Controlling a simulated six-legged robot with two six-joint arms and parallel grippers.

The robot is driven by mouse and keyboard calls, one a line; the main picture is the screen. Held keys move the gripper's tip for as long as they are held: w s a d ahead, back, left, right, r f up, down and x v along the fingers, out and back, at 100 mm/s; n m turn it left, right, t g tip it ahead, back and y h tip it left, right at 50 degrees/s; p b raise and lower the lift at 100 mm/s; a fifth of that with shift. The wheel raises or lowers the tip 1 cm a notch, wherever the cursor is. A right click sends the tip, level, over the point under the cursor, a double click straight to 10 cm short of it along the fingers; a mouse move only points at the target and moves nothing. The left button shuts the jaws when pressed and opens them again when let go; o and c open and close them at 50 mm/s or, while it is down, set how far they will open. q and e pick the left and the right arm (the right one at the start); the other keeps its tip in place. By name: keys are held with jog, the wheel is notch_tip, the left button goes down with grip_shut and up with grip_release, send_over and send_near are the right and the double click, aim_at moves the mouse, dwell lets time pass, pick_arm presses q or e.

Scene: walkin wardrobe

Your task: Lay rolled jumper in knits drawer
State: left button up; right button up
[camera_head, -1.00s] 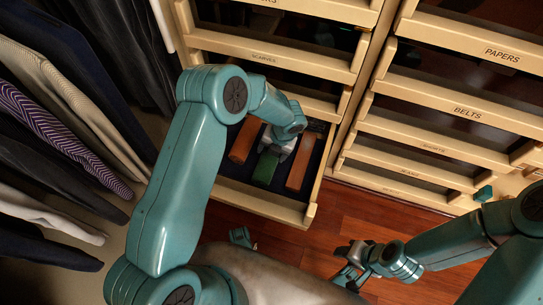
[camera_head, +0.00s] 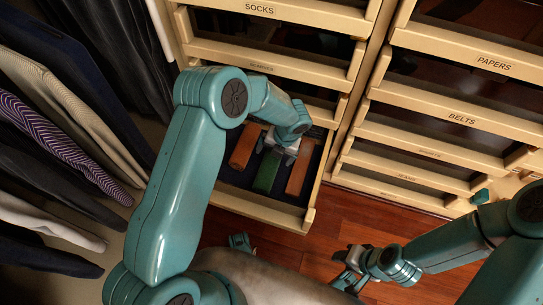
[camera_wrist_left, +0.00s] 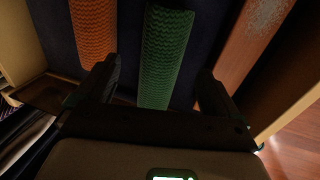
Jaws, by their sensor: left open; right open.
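A green rolled jumper (camera_head: 266,172) lies in the open lower drawer (camera_head: 258,206), between an orange-brown roll (camera_head: 244,147) on its left and an orange-brown bar-like piece (camera_head: 299,171) on its right. In the left wrist view the green roll (camera_wrist_left: 166,55) shows a knitted texture and lies on the dark drawer floor. My left gripper (camera_head: 281,152) is open just above the far end of the green roll. In the left wrist view its fingers (camera_wrist_left: 155,88) stand apart on either side of the roll, not visibly touching it. My right gripper (camera_head: 350,269) is open and empty above the wooden floor.
Closed drawers labelled SOCKS, PAPERS and BELTS (camera_head: 461,119) rise behind and to the right. Hanging clothes (camera_head: 60,110) fill the left side.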

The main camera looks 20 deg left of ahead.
pick_arm(q)
jog(key=p+v, duration=0.1)
jog(key=v, duration=0.5)
dwell(0.3)
